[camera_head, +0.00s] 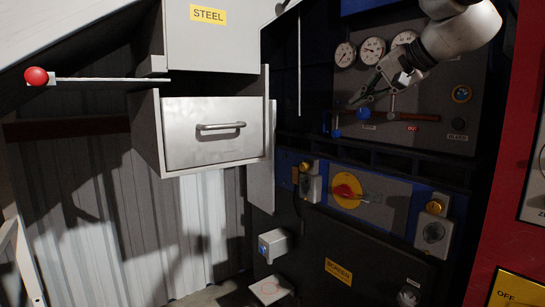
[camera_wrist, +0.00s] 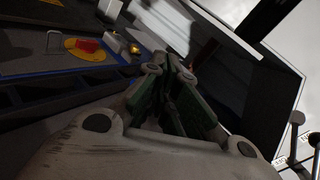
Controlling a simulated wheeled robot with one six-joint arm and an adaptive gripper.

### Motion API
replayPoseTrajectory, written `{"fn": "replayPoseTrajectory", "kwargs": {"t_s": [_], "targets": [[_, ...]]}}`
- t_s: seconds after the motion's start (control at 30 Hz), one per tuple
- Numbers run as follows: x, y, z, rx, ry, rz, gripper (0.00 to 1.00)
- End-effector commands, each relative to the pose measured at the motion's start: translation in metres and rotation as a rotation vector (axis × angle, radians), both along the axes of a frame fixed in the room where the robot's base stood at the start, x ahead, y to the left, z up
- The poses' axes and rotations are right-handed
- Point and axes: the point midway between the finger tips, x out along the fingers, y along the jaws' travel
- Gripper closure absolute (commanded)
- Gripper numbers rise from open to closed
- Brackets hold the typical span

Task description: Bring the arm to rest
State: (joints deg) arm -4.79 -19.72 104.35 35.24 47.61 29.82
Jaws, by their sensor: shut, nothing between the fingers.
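My gripper (camera_head: 362,97) is at the upper right in the head view, in front of the grey gauge panel (camera_head: 472,85). It points down and to the left. In the wrist view its green-padded fingers (camera_wrist: 172,95) are close together with nothing between them. The fingertips appear near a brown-handled lever (camera_head: 398,116) with a blue knob; I cannot tell whether they touch it.
A metal drawer (camera_head: 213,150) stands out under a cabinet marked STEEL (camera_head: 225,55). A rod with a red ball (camera_head: 37,76) is at left. A red rotary switch (camera_head: 346,191) sits on the panel below my gripper, and also shows in the wrist view (camera_wrist: 88,46).

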Motion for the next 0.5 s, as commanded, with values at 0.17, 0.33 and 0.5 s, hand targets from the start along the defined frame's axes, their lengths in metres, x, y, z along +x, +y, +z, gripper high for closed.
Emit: {"fn": "replayPoseTrajectory", "kwargs": {"t_s": [0.17, 0.33, 0.5], "targets": [[-0.078, -0.059, -0.117, -0.468, 0.081, 0.215, 1.0], [-0.163, -0.114, -0.203, -0.784, 0.197, 0.416, 1.0], [-0.226, -0.147, -0.253, -0.907, 0.286, 0.466, 1.0]]}}
